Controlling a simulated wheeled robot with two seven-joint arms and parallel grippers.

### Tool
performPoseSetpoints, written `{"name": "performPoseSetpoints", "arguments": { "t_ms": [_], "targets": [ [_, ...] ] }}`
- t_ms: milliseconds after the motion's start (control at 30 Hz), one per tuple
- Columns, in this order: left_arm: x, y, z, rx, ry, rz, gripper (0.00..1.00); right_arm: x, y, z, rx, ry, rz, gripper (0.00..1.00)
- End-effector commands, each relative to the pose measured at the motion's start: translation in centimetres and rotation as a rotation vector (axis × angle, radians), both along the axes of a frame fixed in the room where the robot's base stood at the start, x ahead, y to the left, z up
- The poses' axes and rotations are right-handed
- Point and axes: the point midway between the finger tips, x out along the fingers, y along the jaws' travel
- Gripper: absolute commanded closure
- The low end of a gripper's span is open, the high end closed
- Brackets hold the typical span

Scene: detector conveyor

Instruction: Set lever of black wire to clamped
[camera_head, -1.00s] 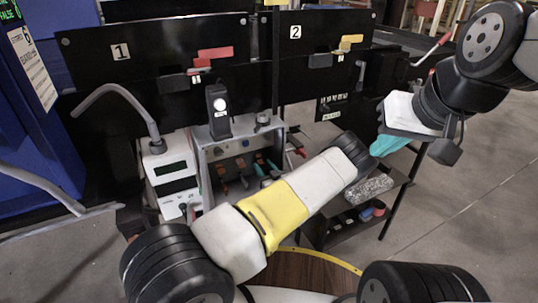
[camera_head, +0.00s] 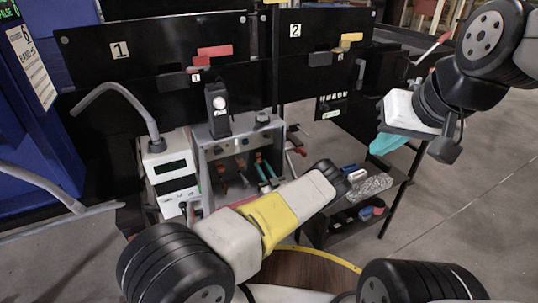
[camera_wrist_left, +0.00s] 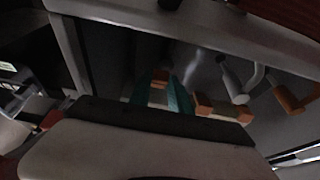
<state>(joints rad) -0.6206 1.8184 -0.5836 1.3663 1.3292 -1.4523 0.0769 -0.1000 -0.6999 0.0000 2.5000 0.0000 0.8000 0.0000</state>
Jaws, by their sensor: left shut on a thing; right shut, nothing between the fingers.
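The open grey box (camera_head: 204,160) holds levers and connectors, small and dark in the head view. My left gripper (camera_head: 265,168) reaches into it; its two teal fingers also show in the left wrist view (camera_wrist_left: 160,94). The fingers are close around a small orange piece (camera_wrist_left: 160,77), which looks like a lever. Beside them, the left wrist view shows a raised white lever (camera_wrist_left: 238,82) and another orange lever (camera_wrist_left: 291,99). I cannot make out which lever belongs to the black wire. My right gripper (camera_head: 387,144) is shut and empty, away to the right of the box.
A white meter device (camera_head: 170,168) with a curved grey tube stands left of the box. A black detector with a round light (camera_head: 217,108) stands on top. Black panels (camera_head: 150,50) rise behind. A low shelf (camera_head: 345,228) with small items stands at the right.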

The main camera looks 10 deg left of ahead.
Motion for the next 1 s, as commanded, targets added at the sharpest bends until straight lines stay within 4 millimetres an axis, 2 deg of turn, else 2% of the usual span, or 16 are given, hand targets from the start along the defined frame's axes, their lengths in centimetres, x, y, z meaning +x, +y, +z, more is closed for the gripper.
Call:
{"name": "performPoseSetpoints", "arguments": {
  "t_ms": [433,1000],
  "targets": [
    [0.74,0.63,-1.02,0.123,-0.186,0.002,1.0,0.0,0.0,0.0,0.0,0.0,0.0,1.0],
    [0.93,0.65,-1.02,0.142,-0.212,0.0,1.0,0.0,0.0,0.0,0.0,0.0,0.0,1.0]
  ]
}}
